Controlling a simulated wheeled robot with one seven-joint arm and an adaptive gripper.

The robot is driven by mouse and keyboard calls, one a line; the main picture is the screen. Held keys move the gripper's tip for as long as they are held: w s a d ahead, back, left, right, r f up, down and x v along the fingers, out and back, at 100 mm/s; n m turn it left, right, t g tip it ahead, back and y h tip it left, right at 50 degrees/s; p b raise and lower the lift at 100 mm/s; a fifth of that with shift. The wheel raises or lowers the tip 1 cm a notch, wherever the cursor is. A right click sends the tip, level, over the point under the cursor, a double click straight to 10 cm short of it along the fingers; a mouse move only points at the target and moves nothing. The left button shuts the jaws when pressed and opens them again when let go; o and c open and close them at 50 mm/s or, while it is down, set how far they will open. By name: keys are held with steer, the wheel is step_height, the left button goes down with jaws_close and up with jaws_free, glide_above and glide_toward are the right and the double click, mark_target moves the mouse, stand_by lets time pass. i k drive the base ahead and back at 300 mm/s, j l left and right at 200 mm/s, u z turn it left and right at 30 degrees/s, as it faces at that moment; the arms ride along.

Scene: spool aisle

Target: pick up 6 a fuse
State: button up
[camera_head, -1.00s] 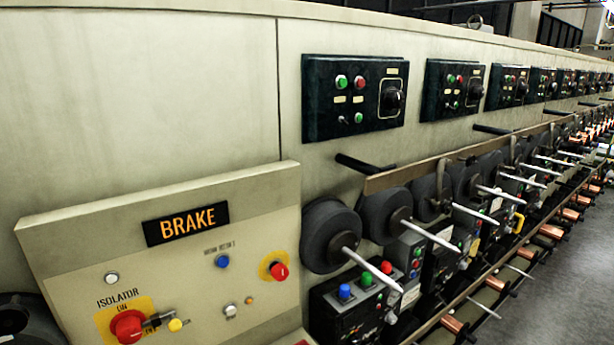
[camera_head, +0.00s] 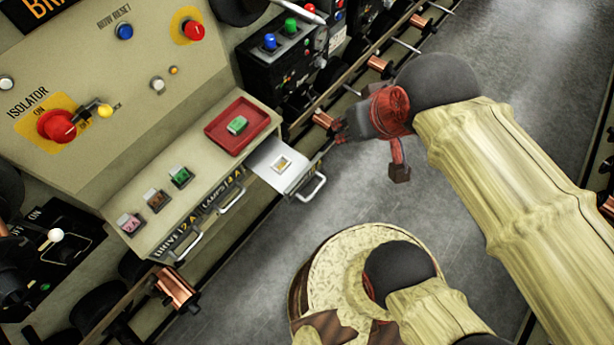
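Small coloured blocks that look like fuses stand on the console ledge: a pink one (camera_head: 130,223), a brown one (camera_head: 156,198) and a green one (camera_head: 181,177). Another green block (camera_head: 237,125) lies in a red tray (camera_head: 218,144). Ratings on the blocks are too small to read surely, so I cannot tell which is 6 A. An open drawer (camera_head: 268,152) holds a small pale yellowish piece (camera_head: 283,164). My gripper (camera_head: 345,130) is right of the drawer, apart from the blocks. Its fingers are dark and small, and their opening is unclear.
Closed drawers with handles (camera_head: 183,248) are in the console front, with labels including DRIVE. The sloped panel holds a red isolator knob (camera_head: 57,126). Copper spools (camera_head: 176,289) line the machine's lower edge. Grey floor (camera_head: 270,235) is clear beside the drawers.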

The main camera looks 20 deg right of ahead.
mark_target(179, 175)
steer(key=u, duration=1.4)
